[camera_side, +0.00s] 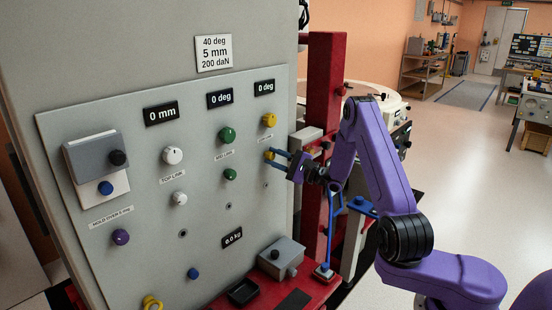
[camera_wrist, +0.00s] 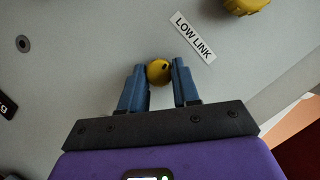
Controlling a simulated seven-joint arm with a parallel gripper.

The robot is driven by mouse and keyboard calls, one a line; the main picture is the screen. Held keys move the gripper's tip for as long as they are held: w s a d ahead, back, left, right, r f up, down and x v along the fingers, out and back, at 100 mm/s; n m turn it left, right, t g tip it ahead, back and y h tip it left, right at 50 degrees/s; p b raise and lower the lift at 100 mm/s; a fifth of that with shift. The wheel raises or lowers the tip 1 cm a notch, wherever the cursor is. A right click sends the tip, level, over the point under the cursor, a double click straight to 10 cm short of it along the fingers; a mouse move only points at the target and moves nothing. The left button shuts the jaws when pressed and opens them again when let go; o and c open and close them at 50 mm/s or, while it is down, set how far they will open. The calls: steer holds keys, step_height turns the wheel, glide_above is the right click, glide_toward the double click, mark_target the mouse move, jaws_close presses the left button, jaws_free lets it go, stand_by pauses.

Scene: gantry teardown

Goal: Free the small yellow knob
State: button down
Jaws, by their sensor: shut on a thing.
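The small yellow knob (camera_side: 268,156) sits on the grey control panel (camera_side: 215,260), below the larger yellow knob (camera_side: 269,120). In the wrist view the small knob (camera_wrist: 158,72) lies between the tips of my blue fingers, below the "LOW LINK" label (camera_wrist: 194,38). My gripper (camera_side: 277,158) reaches it from the right and is shut on it. The knob appears to be still at the panel face; whether it is seated or pulled slightly out cannot be told. The larger yellow knob also shows at the top of the wrist view (camera_wrist: 246,6).
Green knobs (camera_side: 227,135) and white knobs (camera_side: 173,155) stand out to the left on the panel. A red upright (camera_side: 325,85) rises close to the right of my gripper. A grey box (camera_side: 282,257) and a black tray (camera_side: 242,292) sit on the red ledge below.

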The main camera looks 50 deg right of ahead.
steer(key=shift+m+t+h, duration=0.4)
steer(key=shift+m+t, duration=0.2)
steer(key=shift+m, duration=0.7)
steer(key=c, duration=0.8)
jaws_free()
steer(key=v, duration=1.7)
steer(key=shift+s+f, duration=0.1)
steer(key=shift+s, duration=0.15)
